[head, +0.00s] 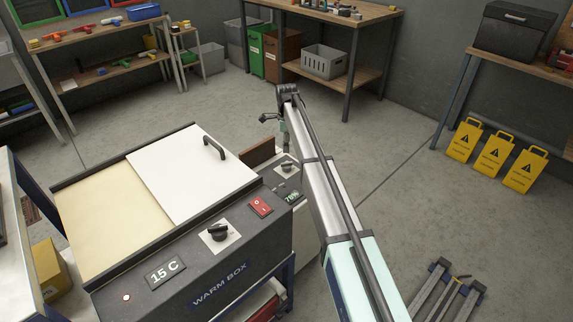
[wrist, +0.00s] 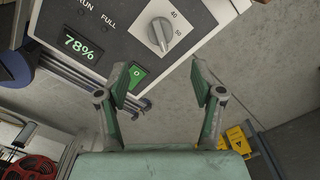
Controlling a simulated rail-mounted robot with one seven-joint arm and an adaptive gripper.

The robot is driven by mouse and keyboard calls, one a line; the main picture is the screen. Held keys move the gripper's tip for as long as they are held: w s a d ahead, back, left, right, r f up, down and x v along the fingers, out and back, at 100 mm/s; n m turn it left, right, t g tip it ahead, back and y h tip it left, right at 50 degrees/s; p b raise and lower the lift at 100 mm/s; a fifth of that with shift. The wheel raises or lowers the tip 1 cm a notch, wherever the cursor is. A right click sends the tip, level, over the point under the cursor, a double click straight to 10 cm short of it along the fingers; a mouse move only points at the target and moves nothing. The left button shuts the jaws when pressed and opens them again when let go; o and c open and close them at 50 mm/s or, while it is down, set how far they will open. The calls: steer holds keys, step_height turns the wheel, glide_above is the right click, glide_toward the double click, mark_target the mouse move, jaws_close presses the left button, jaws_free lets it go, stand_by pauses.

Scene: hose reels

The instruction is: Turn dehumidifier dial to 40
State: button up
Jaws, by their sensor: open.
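The dehumidifier's dial (wrist: 160,33) is a round grey-white knob with a raised ridge, on a pale panel at the top of the wrist view. The marks 40 and 50 show to its right; which mark the ridge points to is unclear. In the head view the dial (head: 287,166) shows small beside my arm.
The warm box (head: 130,250), with its own black dial (head: 217,232) and a 15 C display, stands at the left, close to the dehumidifier. Yellow floor signs (head: 495,155) stand by the right wall.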

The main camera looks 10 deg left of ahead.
mark_target(287, 163)
step_height(287, 163, down, 12)
steer(key=shift+r, duration=0.25)
steer(key=c, duration=1.1)
